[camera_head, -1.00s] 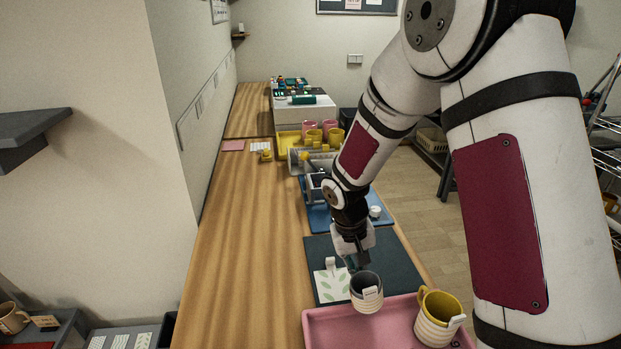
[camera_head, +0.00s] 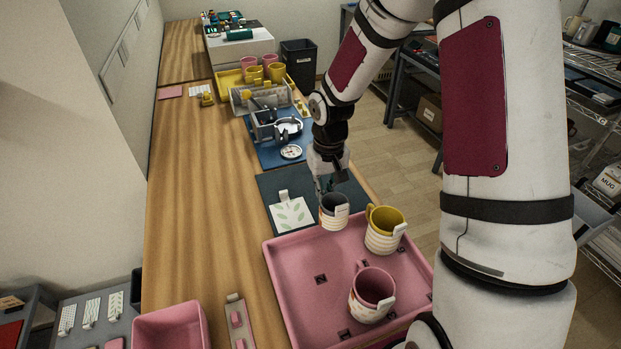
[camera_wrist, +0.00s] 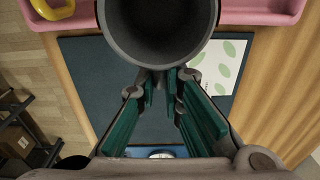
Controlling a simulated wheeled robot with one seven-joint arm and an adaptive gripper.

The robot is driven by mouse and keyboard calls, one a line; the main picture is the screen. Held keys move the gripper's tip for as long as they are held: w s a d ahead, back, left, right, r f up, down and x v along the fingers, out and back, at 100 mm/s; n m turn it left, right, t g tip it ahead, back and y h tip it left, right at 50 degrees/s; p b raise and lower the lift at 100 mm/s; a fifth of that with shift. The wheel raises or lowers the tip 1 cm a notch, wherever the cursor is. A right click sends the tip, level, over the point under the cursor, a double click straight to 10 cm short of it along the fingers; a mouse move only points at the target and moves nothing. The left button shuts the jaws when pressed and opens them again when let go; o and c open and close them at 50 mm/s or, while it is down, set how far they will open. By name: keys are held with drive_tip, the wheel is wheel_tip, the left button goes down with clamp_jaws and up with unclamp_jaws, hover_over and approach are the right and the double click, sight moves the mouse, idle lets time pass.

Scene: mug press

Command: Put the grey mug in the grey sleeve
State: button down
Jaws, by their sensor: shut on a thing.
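The grey mug (camera_head: 333,212) is upright, with a dark inside and a pale wrap with a white tab. My gripper (camera_head: 325,185) is shut on its back side, probably on the handle. In the wrist view the fingers with green pads (camera_wrist: 163,78) meet at the mug (camera_wrist: 158,58), whose open mouth fills the top. The mug is over the front edge of the dark mat, beside the pink tray; its height is unclear. A grey holder-like device (camera_head: 266,126) with a dark ring stands on the blue mat (camera_head: 272,156); I cannot tell whether it is the grey sleeve.
The pink tray (camera_head: 300,290) holds a yellow mug (camera_head: 384,236) and a pink mug (camera_head: 371,299). A white leaf-print sheet (camera_head: 292,215) lies on the dark mat (camera_head: 270,186). A round white dial (camera_head: 290,152) is near the device.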

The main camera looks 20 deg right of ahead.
drive_tip(key=w, duration=0.4)
drive_tip(key=w+f, duration=0.1)
drive_tip(key=w, duration=0.8)
drive_tip(key=shift+w+d+f, duration=0.1)
drive_tip(key=shift+d+f, duration=0.05)
drive_tip(key=shift+d, duration=0.2)
drive_tip(key=shift+f, duration=1.75)
drive_tip(key=shift+f, duration=0.15)
drive_tip(key=c, duration=1.7)
unclamp_jaws()
